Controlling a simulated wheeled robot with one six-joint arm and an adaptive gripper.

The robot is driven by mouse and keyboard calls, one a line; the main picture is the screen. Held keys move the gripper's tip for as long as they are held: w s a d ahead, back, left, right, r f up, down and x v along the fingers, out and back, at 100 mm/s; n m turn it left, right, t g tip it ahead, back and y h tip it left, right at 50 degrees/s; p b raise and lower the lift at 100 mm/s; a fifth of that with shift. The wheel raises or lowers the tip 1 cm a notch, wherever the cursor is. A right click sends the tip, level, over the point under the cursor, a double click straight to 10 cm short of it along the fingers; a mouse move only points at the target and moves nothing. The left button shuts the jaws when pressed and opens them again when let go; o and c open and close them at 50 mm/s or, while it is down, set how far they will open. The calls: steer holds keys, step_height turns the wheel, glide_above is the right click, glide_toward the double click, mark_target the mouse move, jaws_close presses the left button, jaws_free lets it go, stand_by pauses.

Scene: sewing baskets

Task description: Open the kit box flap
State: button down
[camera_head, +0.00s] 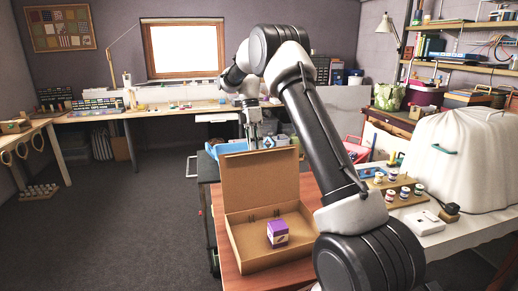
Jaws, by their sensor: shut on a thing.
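The kit box (245,257) is a brown cardboard box on a reddish-brown tabletop, with its inside showing. Its flap (258,182) stands raised at the back, close to upright. A small purple box (277,232) sits inside the kit box. My gripper (253,144) points down at the middle of the flap's top edge and appears shut on it. The fingertips are small and partly hidden there, so the exact contact is hard to see.
A blue tray (228,148) with items lies behind the flap. My arm crosses the kit box's right side. To the right, a white table holds several small jars (404,193) and a white-covered object (462,150). Open floor (110,220) lies left.

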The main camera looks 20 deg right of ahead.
steer(key=shift+w+f, duration=0.45)
steer(key=shift+f, duration=0.25)
steer(key=c, duration=1.5)
jaws_free()
steer(key=shift+w, duration=0.1)
steer(key=shift+r, duration=0.1)
steer(key=v, duration=1.2)
steer(key=shift+d, duration=0.1)
